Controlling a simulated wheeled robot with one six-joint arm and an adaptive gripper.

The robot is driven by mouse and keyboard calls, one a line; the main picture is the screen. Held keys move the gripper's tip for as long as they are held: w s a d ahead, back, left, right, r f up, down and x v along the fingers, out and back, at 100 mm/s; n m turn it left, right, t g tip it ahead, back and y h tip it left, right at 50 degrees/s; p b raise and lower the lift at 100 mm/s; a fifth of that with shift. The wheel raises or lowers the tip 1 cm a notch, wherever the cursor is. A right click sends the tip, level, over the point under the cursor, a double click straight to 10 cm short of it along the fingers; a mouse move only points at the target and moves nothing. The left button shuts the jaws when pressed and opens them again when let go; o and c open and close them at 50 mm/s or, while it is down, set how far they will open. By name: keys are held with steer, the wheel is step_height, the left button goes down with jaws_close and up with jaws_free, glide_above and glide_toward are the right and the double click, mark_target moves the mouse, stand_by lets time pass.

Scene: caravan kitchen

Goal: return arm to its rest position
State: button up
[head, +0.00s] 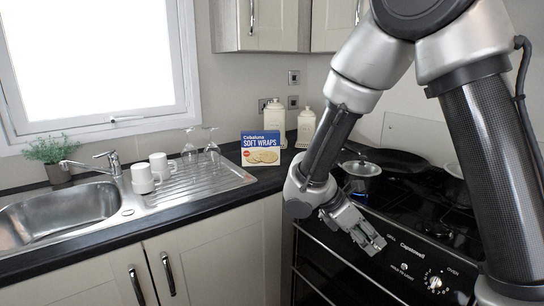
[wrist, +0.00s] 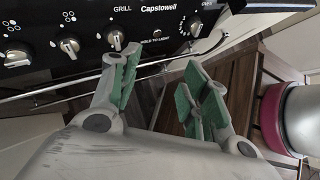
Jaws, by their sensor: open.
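My gripper (head: 372,242) hangs in front of the black cooker at the right of the head view, apart from its front panel. In the wrist view my gripper (wrist: 160,92) has its green-padded fingers spread apart, with nothing between them. My arm comes down from the top right of the head view and bends at the elbow.
The cooker (head: 425,205) with knobs is right beside my gripper. A sink (head: 60,215), two white mugs (head: 150,172), upturned glasses and a Soft Wraps box (head: 262,148) are on the counter to the left. A pink-and-grey round object (wrist: 290,120) stands at the wrist view's right.

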steer(key=s+d+r+m+t+y, duration=0.4)
steer(key=s+d+r+m+y, duration=0.4)
steer(key=s+d+r+m, duration=0.4)
steer(key=s+r+m, duration=0.3)
steer(key=r+m, duration=0.2)
steer(key=m, duration=0.2)
steer(key=shift+s+d+r+t+y, duration=0.15)
steer(key=shift+d+r+t+y, duration=0.05)
steer(key=shift+r+t+y, duration=0.1)
